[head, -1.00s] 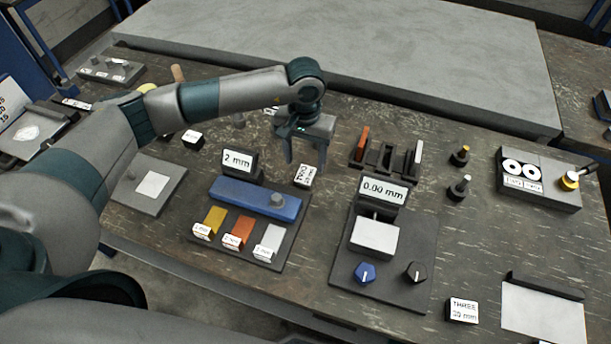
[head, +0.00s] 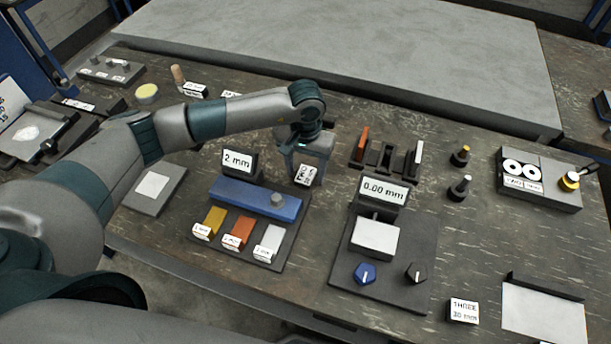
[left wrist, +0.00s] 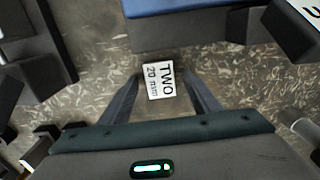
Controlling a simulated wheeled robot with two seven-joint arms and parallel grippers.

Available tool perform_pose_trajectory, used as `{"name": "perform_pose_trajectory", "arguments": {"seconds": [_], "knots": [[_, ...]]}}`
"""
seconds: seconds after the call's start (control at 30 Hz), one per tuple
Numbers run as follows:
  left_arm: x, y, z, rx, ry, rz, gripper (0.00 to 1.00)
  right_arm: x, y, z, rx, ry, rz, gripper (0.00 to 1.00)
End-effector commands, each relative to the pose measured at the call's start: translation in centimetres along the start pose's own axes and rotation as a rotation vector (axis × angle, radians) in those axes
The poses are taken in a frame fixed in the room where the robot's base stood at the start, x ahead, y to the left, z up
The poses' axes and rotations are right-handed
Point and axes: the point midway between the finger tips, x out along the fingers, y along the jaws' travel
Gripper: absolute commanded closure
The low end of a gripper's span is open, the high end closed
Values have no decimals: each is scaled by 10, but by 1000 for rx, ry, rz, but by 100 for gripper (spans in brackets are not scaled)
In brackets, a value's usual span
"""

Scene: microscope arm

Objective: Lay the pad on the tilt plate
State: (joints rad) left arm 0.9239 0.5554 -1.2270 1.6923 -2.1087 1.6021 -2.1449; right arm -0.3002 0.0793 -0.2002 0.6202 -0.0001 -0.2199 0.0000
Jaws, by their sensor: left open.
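My left gripper (head: 303,172) is open, its fingers low on either side of a small block (head: 307,175) labelled TWO 20 mm. In the left wrist view the block (left wrist: 158,80) lies between the two fingertips, with a gap on each side. I cannot tell for sure which thing is the pad or the tilt plate. A blue plate (head: 238,196) with a grey knob lies on a dark base beside a "2 mm" display. A white square (head: 375,236) sits on another dark base below a "0.00 mm" display. My right gripper is not in view.
Yellow (head: 214,218), orange (head: 241,230) and white (head: 270,239) labelled pieces lie in front of the blue plate. A slotted rack (head: 386,158) stands right of the gripper. A THREE 30 mm block (head: 463,311) sits at front right.

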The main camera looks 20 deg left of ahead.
Motion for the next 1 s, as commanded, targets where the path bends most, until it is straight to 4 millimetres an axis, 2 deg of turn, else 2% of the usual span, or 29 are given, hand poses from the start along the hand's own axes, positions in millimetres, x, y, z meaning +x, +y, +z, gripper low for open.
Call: {"name": "perform_pose_trajectory", "arguments": {"seconds": [0.2, 0.27, 0.43, 0.47, 0.77, 1.0], "knots": [[0, 0, 0, 0, 0, -1, 43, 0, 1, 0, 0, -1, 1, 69], [0, 0, 0, 0, 0, -1, 55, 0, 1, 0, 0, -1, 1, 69], [0, 0, 0, 0, 0, -1, 96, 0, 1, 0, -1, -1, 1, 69], [0, 0, 0, 0, 0, -1, 100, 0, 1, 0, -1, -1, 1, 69], [-2, 0, -1, 0, 1, 0, 100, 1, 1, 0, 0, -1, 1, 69], [-21, 0, -2, 0, 5, 0, 100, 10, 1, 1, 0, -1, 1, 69]]}}
